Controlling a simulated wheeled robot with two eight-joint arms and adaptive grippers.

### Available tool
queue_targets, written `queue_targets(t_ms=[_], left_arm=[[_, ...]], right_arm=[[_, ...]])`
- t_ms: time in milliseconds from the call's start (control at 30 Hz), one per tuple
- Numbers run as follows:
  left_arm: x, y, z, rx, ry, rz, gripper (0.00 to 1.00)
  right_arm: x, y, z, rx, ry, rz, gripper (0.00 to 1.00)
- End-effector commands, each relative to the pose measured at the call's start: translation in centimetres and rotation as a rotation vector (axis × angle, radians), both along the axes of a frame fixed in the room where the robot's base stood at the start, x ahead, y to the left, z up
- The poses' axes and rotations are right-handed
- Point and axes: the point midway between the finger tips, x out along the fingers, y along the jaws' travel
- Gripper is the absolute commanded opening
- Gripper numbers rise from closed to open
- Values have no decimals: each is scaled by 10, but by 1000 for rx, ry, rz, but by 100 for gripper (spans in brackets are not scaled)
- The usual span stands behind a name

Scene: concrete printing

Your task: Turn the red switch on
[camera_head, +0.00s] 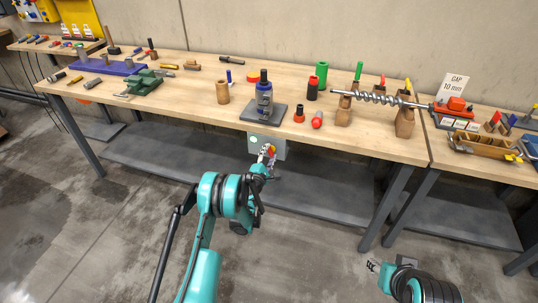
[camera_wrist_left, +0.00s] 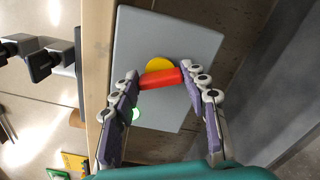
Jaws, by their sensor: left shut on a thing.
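The red switch (camera_wrist_left: 161,78) is a short red bar handle on a yellow round base, on a grey box (camera_wrist_left: 190,40) fixed below the front edge of the workbench. In the left wrist view, my left gripper (camera_wrist_left: 160,81) has its fingertips at the two ends of the red handle and is shut on it. A green round light (camera_wrist_left: 136,113) on the box partly shows beside one finger. In the head view, my left gripper (camera_head: 267,156) is at the grey box (camera_head: 270,139) and covers much of it. My right gripper (camera_head: 373,266) is low at the lower right, away from the bench; its jaws are too small to judge.
The wooden workbench (camera_head: 190,92) spans the view, with a blue device on a dark plate (camera_head: 264,113), a metal auger (camera_head: 380,98) and several tools on top. A grey lower shelf (camera_head: 310,190) runs beneath. The concrete floor in front is clear.

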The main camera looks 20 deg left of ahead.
Motion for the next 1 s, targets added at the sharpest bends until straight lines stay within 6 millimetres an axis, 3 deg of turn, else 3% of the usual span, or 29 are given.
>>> queue_targets(t_ms=[500, 1000], left_arm=[[0, -1, -1, 386, -13, 0, 16], [0, -1, -1, 489, -17, -1, 16]], right_arm=[[0, 0, 0, 0, 0, 0, 40], [0, 0, 0, 0, 0, 0, 40]])
